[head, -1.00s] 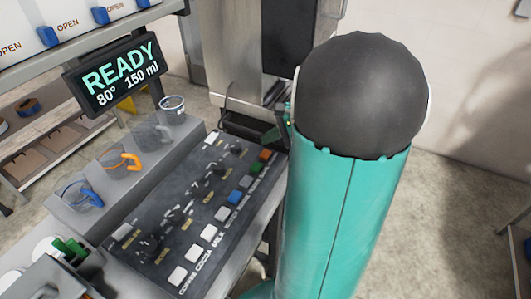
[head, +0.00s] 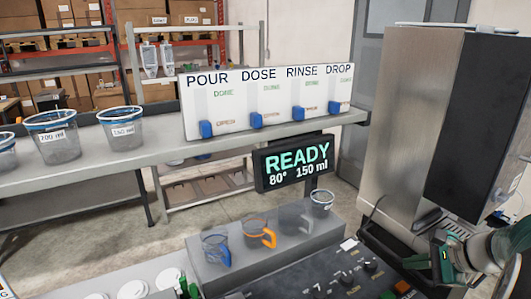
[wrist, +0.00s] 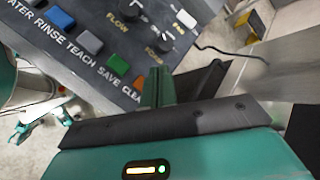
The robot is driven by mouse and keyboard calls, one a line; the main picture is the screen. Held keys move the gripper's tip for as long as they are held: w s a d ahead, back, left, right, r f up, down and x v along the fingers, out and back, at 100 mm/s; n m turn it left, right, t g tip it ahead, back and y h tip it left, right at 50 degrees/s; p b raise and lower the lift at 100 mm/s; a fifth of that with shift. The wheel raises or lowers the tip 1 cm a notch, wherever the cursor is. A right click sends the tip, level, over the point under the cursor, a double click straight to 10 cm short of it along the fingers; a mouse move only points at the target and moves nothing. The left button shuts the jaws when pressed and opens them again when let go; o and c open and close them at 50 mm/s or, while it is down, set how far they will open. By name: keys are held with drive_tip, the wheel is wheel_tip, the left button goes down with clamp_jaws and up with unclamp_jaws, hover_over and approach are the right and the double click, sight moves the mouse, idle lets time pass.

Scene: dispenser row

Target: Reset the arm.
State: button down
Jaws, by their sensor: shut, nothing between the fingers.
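My gripper (head: 444,268) shows at the lower right of the head view, beside the dark control panel (head: 335,281) and in front of the steel machine (head: 395,120). In the wrist view my gripper (wrist: 160,80) is shut and empty, its green fingers pointing toward the panel's edge. My fingers appear apart from the buttons, though the exact gap cannot be told.
A grey step (head: 265,240) holds a blue-handled cup (head: 215,250), an orange-handled cup (head: 258,232) and a small cup (head: 321,202). A display (head: 293,163) reads READY, 80° 150 ml. A white board (head: 265,103) with blue sliders and labelled measuring cups (head: 58,140) stand on the shelf behind.

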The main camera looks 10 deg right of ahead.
drive_tip(key=s+a+r+n+h, duration=0.1)
drive_tip(key=s+a+r+n, duration=0.1)
drive_tip(key=a+n, duration=0.4)
drive_tip(key=s+a+r+n+g+h, duration=0.1)
drive_tip(key=s+a+r+n+h, duration=0.1)
drive_tip(key=s+a+n, duration=0.2)
drive_tip(key=s+a+r+n+g+h, duration=0.1)
drive_tip(key=s+a+n, duration=0.3)
drive_tip(key=a+n, duration=0.6)
drive_tip(key=a, duration=0.7)
drive_tip(key=shift+r+h, duration=0.4)
drive_tip(key=c, duration=2.2)
unclamp_jaws()
drive_tip(key=shift+w, duration=0.1)
